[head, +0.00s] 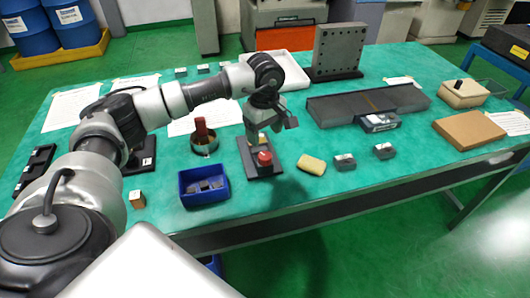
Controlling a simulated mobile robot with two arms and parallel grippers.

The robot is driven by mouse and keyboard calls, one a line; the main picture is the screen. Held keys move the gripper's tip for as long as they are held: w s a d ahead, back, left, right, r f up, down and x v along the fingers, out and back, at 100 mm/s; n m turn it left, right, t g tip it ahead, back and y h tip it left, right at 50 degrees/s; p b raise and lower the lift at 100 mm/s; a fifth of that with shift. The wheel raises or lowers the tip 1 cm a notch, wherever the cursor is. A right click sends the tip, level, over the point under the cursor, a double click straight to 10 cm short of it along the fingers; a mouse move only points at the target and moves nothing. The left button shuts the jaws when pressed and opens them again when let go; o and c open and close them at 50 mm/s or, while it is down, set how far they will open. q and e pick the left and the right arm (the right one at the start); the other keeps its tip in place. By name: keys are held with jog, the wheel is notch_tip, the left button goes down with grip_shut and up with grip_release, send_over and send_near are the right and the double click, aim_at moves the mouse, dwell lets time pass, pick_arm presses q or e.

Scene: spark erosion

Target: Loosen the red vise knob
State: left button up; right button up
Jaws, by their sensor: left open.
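The red vise knob (265,158) sits at the front of a small vise on a dark base plate (277,170) near the front edge of the green table. A yellowish block shows behind the knob, partly hidden by my gripper. My left gripper (262,138) points down just above and behind the knob, with its fingers open. It is too small to tell whether a finger touches the vise. My right gripper is not in view.
A blue bin (204,184) with dark pieces stands left of the vise. A yellow sponge-like block (312,165) and small grey blocks (345,162) lie to the right. A red-handled tool stands in a round tin (204,146). A long grey slab (335,109) lies behind.

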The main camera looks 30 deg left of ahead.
aim_at(265, 155)
pick_arm(q)
notch_tip(265, 155, down, 8)
jog(key=shift+f+p, duration=0.15)
jog(key=shift+p, duration=0.35)
jog(key=c, duration=0.9)
